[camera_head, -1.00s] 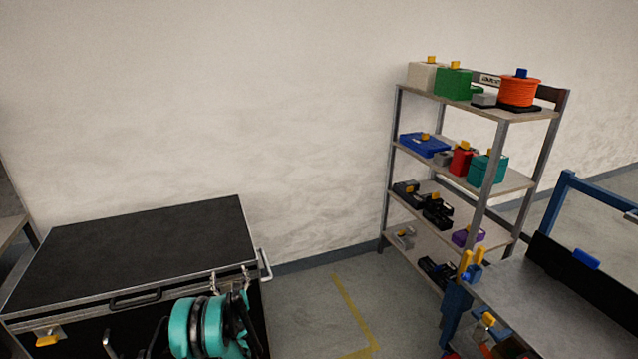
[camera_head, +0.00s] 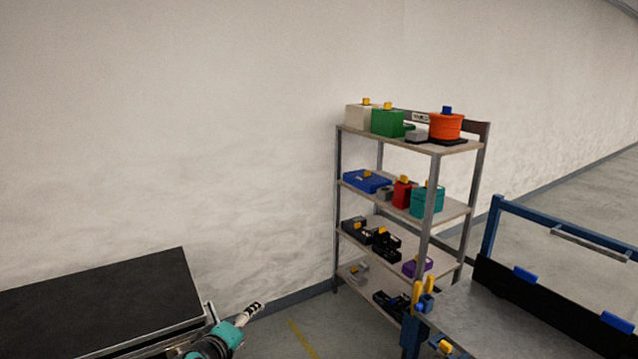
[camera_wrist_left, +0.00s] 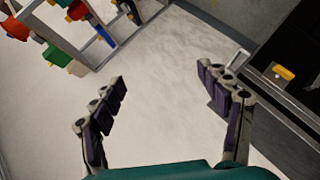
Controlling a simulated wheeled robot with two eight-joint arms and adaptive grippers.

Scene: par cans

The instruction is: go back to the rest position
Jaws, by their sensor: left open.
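My left gripper (camera_head: 252,309) shows small at the bottom of the head view, at the end of a teal arm part, beside the right end of the black-topped case (camera_head: 100,302). In the left wrist view my left gripper (camera_wrist_left: 163,77) has its two dark fingers spread wide with nothing between them. Behind the fingers is the pale wall. My right gripper is in neither view.
A shelf rack (camera_head: 428,225) holding several coloured boxes and an orange spool (camera_head: 446,127) stands against the wall. A blue-framed bench (camera_head: 470,315) is at the lower right. A strip of floor (camera_head: 330,322) with a yellow line lies between case and rack.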

